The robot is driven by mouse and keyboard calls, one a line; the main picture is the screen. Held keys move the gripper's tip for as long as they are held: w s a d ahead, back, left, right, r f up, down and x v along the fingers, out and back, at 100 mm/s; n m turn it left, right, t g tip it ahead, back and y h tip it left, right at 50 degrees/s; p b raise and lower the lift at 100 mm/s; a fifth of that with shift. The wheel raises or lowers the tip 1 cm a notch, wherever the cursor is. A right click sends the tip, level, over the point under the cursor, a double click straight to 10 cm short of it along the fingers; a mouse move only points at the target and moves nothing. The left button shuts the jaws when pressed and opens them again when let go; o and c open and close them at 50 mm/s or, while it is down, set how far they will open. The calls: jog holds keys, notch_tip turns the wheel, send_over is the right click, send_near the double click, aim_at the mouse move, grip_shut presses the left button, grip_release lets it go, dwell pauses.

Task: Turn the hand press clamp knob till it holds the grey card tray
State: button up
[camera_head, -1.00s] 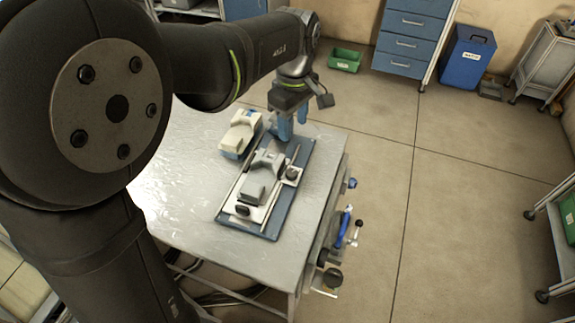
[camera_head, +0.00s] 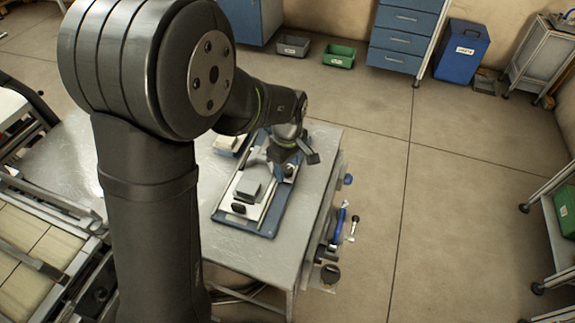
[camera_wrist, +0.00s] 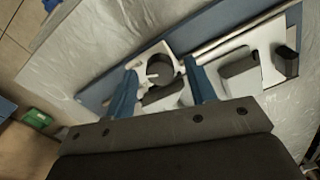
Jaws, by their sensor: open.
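The hand press is a blue base (camera_head: 268,222) with rails and a pale plate on the metal table. Its round dark clamp knob (camera_head: 289,171) is at the right side of the plate. In the wrist view the knob (camera_wrist: 160,70) has a white mark on its top. The grey block that looks like the card tray (camera_head: 249,187) lies on the plate left of the knob; it also shows in the wrist view (camera_wrist: 239,70). My gripper (camera_wrist: 160,64) is open, its blue fingers either side of the knob, with no clear contact.
A second small dark knob (camera_head: 238,208) stands at the near end of the plate. A cream-topped unit (camera_head: 228,143) is behind the press, partly hidden by my arm. Tools (camera_head: 341,222) hang on the table's right side. Bare tabletop (camera_head: 225,235) lies left.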

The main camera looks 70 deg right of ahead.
jog(key=shift+f, duration=0.15)
jog(key=c, duration=1)
jog(key=shift+m, duration=0.4)
jog(key=m, duration=0.4)
jog(key=shift+m, duration=0.3)
jog(key=m, duration=1)
jog(key=shift+m, duration=2.6)
